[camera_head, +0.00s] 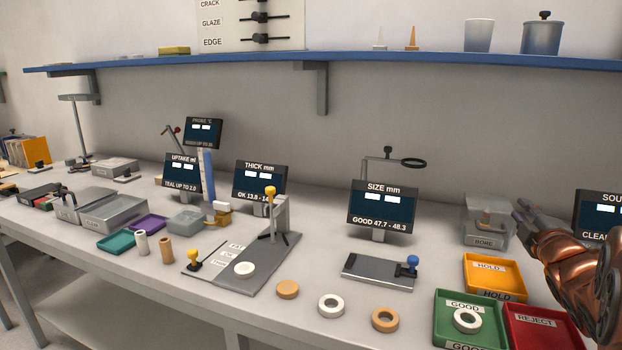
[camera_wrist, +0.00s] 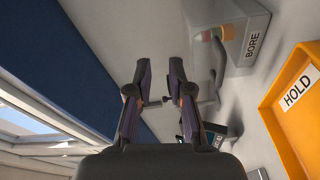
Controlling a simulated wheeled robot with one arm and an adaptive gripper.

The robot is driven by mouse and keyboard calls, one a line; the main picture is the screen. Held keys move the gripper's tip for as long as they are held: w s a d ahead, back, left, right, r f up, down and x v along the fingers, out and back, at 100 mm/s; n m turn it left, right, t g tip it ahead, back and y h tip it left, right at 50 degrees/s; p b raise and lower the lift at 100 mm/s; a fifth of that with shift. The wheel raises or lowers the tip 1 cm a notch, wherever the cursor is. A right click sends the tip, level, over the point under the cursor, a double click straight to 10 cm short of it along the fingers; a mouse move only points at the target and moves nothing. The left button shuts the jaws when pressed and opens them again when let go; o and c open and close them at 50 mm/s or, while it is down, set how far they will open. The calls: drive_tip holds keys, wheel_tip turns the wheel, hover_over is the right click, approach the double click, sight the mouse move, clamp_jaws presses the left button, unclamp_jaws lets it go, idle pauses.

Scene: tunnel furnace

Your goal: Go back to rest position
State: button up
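My gripper (camera_head: 524,214) is at the right of the head view, raised above the bench near the grey BORE box (camera_head: 487,240). The copper-coloured arm comes in from the right edge. In the wrist view my gripper (camera_wrist: 160,78) has its two fingers apart, with nothing between them. The BORE box (camera_wrist: 246,42) shows at the upper right of the wrist view, and the orange HOLD tray (camera_wrist: 268,98) is at the right edge. No object is held.
A green GOOD tray (camera_head: 448,308) with a white ring (camera_head: 467,320) and a red REJECT tray (camera_head: 540,335) lie below the arm. The SIZE screen (camera_head: 382,206) stands left of the gripper. A blue-edged shelf (camera_head: 340,58) runs above. Several rings and discs lie along the bench front.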

drive_tip(key=s+a+m+g+y+p, duration=0.1)
drive_tip(key=s+a+m+g+p, duration=0.3)
drive_tip(key=s+a, duration=0.5)
drive_tip(key=s+a+m+g+y+p, duration=0.1)
drive_tip(key=s+a+m+g+p, duration=0.3)
drive_tip(key=s+a+g+p, duration=0.5)
drive_tip(key=s+a+f+m+g+y+p, duration=0.1)
drive_tip(key=s+a+m+g+p, duration=0.4)
drive_tip(key=s+a, duration=0.5)
drive_tip(key=s+g+y+p, duration=0.1)
drive_tip(key=s, duration=0.8)
drive_tip(key=shift+s+a+g, duration=0.15)
drive_tip(key=shift+s+g, duration=0.15)
